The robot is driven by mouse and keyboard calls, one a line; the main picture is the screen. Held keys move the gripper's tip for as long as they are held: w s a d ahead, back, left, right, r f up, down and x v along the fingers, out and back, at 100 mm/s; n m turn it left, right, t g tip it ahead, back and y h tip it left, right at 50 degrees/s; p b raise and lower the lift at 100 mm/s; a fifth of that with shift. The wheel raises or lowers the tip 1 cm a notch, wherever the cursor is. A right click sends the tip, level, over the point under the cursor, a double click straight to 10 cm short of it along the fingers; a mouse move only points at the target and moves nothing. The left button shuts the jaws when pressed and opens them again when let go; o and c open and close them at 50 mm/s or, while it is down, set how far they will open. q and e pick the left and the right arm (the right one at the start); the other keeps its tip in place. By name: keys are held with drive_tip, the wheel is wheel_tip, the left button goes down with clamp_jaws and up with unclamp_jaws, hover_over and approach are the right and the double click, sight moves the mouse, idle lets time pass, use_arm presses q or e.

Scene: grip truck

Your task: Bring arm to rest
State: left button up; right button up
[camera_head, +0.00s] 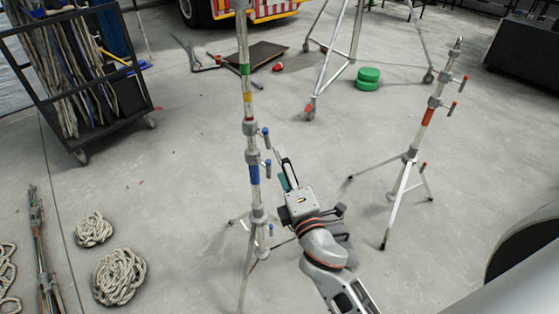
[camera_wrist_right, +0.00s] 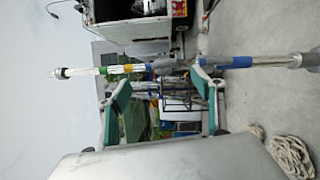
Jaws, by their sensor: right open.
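My right gripper (camera_head: 284,170) is open and empty, beside the blue-banded part of a tall light stand (camera_head: 248,140) in the head view. In the right wrist view the right gripper (camera_wrist_right: 160,82) shows two green-padded fingers spread apart. The stand's pole (camera_wrist_right: 238,62) runs sideways across that turned picture, near the fingertips. I cannot tell whether the fingers touch it. My right arm (camera_head: 325,250) reaches up from the bottom of the head view. My left gripper is in neither view.
A second stand (camera_head: 410,155) with spread legs is to the right. A cart with ropes (camera_head: 115,90) stands at the left. Rope coils (camera_head: 119,276) lie at the lower left. Green discs (camera_head: 368,78) lie behind. Bare floor lies between the two stands.

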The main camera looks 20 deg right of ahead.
idle(0.4)
drive_tip(key=s+f+m+g+y, duration=0.1)
drive_tip(key=s+f+m+g, duration=0.3)
drive_tip(key=s+f+m, duration=0.3)
drive_tip(key=s+f+m+g+y, duration=0.2)
drive_tip(key=s+f+m+g, duration=0.2)
drive_tip(key=s+f, duration=1)
wheel_tip(320, 180, down, 6)
drive_tip(key=m, duration=0.3)
drive_tip(key=shift+f+m, duration=0.15)
drive_tip(key=shift+m, duration=0.25)
drive_tip(key=shift+s, duration=0.1)
